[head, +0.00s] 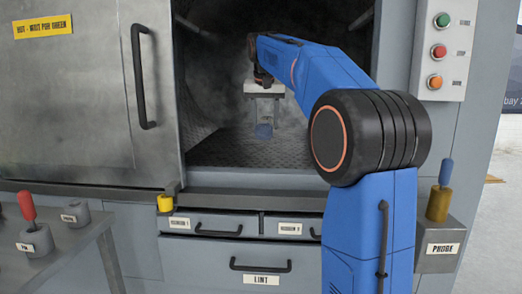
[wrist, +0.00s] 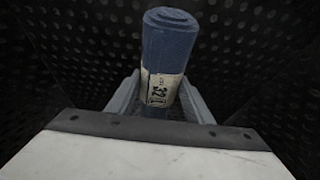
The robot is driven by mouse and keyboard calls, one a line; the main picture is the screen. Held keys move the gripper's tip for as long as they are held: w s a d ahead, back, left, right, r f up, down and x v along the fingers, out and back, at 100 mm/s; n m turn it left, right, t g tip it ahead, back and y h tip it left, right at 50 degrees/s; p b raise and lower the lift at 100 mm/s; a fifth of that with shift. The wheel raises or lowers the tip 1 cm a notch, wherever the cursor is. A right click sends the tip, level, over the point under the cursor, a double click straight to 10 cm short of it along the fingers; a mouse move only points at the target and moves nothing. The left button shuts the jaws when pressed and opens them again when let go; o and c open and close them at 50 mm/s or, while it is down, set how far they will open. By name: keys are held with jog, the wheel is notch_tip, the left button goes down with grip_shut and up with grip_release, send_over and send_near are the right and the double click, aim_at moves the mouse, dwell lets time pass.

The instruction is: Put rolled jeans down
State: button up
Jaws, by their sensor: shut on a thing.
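The rolled jeans (wrist: 168,45) are a blue roll with a pale printed label, seen between my gripper's fingers in the wrist view. My gripper (head: 264,118) is shut on the jeans inside the washer's dark chamber. Its grey fingers (wrist: 160,98) lie on both sides of the roll in the wrist view. The perforated chamber floor (head: 245,150) lies below. I cannot tell whether the roll touches it.
A sliding door (head: 75,100) with a black handle stands left of the opening. A button panel (head: 440,50) is at the right. Drawers (head: 215,222) lie below the sill. A probe holder (head: 440,240) and a side shelf (head: 60,240) flank the front. Chamber floor around the gripper looks clear.

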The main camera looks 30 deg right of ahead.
aim_at(265, 121)
jog(key=shift+s+f, duration=0.1)
jog(key=shift+f, duration=4.3)
jog(key=o, duration=1.3)
jog(key=v, duration=1.2)
